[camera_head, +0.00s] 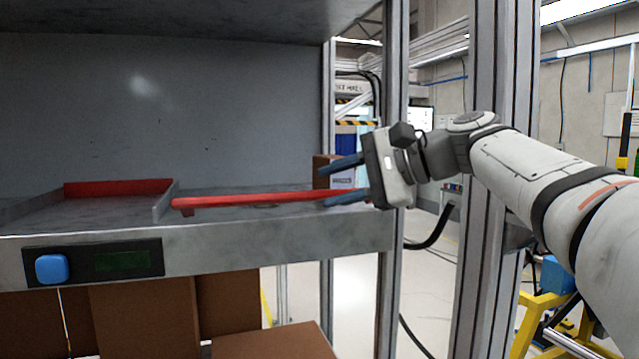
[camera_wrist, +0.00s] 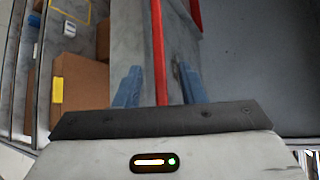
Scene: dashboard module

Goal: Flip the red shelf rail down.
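The red shelf rail (camera_head: 250,199) is a long thin bar running along the front edge of the grey metal shelf (camera_head: 300,238), close to level. Its left end has a small downturned tip, and its right end reaches my gripper. My gripper (camera_head: 324,186) comes in from the right with its two blue fingers spread apart, pointing left. In the wrist view, the rail (camera_wrist: 158,40) runs between the open fingers, with a gap on each side. Whether the rail sits at finger depth or below is hard to tell.
A second red strip (camera_head: 118,187) lies at the shelf's back left beside a metal divider (camera_head: 166,200). A blue button (camera_head: 51,269) and dark display (camera_head: 122,261) sit on the shelf front. Metal posts (camera_head: 393,120) stand at right. Cardboard boxes (camera_head: 145,315) are below.

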